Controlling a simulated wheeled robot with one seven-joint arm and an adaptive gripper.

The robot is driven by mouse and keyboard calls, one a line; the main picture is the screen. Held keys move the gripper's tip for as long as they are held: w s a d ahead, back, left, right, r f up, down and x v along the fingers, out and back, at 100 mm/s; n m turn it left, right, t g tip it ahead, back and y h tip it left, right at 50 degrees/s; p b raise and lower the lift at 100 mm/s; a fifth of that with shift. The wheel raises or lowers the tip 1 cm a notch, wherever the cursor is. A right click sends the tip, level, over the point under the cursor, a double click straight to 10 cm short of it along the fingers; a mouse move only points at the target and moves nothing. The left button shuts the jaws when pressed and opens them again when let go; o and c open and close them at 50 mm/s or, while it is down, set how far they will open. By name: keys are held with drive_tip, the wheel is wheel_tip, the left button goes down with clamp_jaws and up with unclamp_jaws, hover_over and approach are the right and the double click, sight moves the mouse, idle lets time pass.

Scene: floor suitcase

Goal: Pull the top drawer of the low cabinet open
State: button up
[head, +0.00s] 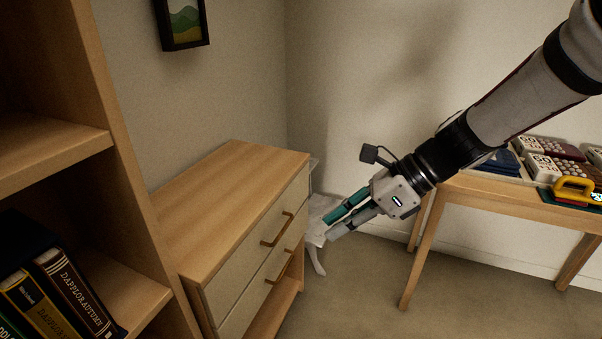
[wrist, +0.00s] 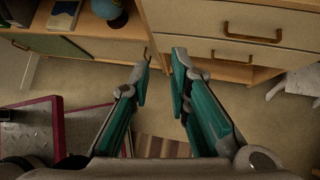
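The low wooden cabinet (head: 225,180) stands against the wall in the head view. Its top drawer (head: 237,262) has a pale front and a brass bar handle (head: 277,231), and looks closed. A second drawer with a similar handle (head: 279,268) is below it. My gripper (head: 329,231) is to the right of the handles, apart from them. In the wrist view my gripper (wrist: 162,62) has its two teal fingers apart with nothing between them. A brass handle (wrist: 252,34) on the cabinet front shows there beyond and right of the fingertips.
A bookshelf (head: 90,130) is close at left. A white object (head: 319,225) lies behind my gripper, beside the cabinet. The wrist view shows another cabinet with a globe (wrist: 106,8) and a red-edged item (wrist: 58,125).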

drive_tip(key=w+a+f+m+t+y+b, duration=0.15)
drive_tip(key=w+f+m+y+b, duration=0.35)
drive_tip(key=w+f+m, duration=0.5)
drive_tip(key=m+t+b, duration=0.4)
drive_tip(key=m+b, duration=0.2)
drive_tip(key=m, duration=0.3)
approach(285, 229)
drive_tip(key=shift+g+y, duration=0.25)
drive_tip(key=shift+y, duration=0.05)
drive_tip(key=b+x, duration=0.1)
drive_tip(key=x, duration=0.2)
drive_tip(key=b+x, duration=0.1)
drive_tip(key=x, duration=0.3)
drive_tip(key=b+x, duration=0.2)
drive_tip(key=x, duration=0.1)
drive_tip(key=shift+w+a+f, duration=0.15)
drive_tip(key=shift+w+f, duration=0.2)
drive_tip(key=shift+c, duration=0.6)
clamp_jaws()
